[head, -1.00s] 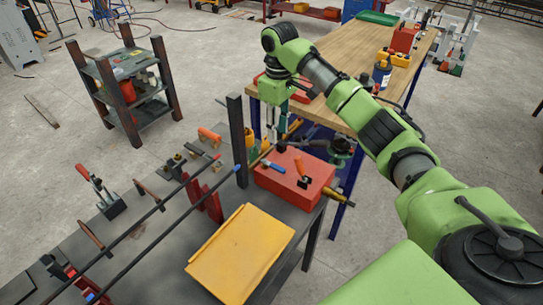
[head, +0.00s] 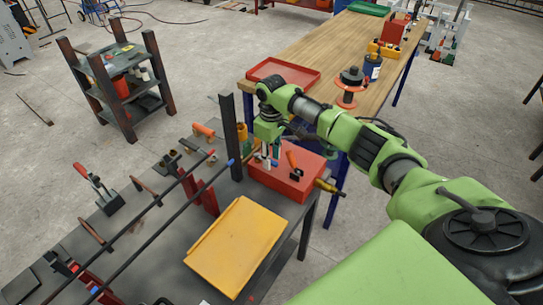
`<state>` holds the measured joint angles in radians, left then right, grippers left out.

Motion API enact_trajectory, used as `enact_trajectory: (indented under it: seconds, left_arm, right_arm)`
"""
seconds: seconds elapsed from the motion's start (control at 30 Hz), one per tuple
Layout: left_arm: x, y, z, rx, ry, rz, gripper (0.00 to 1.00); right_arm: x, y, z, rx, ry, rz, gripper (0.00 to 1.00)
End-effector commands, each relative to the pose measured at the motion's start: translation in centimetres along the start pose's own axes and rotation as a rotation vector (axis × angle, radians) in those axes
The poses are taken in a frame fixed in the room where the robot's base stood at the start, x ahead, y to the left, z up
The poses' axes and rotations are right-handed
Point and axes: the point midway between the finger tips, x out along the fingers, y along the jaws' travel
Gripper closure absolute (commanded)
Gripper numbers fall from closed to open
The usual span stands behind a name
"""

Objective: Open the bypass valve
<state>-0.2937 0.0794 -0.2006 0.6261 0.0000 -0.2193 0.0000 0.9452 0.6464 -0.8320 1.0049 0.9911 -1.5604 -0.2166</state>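A red box (head: 310,181) sits on the dark bench. A lever with an orange handle and black base (head: 292,160) stands on its top. A brass fitting (head: 330,188) sticks out of its right side. No label shows which part is the bypass valve. My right gripper (head: 269,162) points down over the left part of the box top, just left of the orange lever. Its fingers hide what lies under them, and I cannot tell whether they touch anything or how far apart they are. My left gripper is out of view.
A dark upright post (head: 230,135) stands just left of my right gripper. Two long dark rods (head: 170,193) cross the bench. A yellow plate (head: 235,247) lies in front of the box. A wooden table (head: 300,53) with a red tray (head: 283,71) stands behind.

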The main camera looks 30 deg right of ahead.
Motion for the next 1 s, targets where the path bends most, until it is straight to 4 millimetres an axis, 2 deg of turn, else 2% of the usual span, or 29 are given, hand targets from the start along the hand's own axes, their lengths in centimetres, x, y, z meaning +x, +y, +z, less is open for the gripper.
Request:
enact_trajectory:
  seconds: [0.13, 0.17, 0.2, 0.27, 0.67, 1.0]
  left_arm:
    - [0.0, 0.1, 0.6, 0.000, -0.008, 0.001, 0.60]
    - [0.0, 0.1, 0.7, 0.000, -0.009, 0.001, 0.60]
    - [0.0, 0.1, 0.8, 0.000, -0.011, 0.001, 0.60]
    - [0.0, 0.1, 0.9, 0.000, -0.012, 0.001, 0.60]
    - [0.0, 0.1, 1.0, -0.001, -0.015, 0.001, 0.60]
    - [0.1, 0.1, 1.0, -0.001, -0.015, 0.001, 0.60]
  right_arm:
    - [0.0, 0.0, 0.0, 0.000, 0.000, 0.000, 0.71]
    - [0.0, 0.0, 0.0, 0.000, -0.001, 0.000, 0.76]
    - [0.0, 0.0, 0.0, 0.000, -0.001, 0.000, 0.86]
    - [0.0, 0.0, 0.0, 0.000, -0.001, 0.000, 1.00]
    - [-0.1, 0.2, 0.0, -0.032, 0.000, -0.001, 1.00]
    - [-0.1, 1.3, -0.1, -0.241, -0.001, -0.001, 1.00]
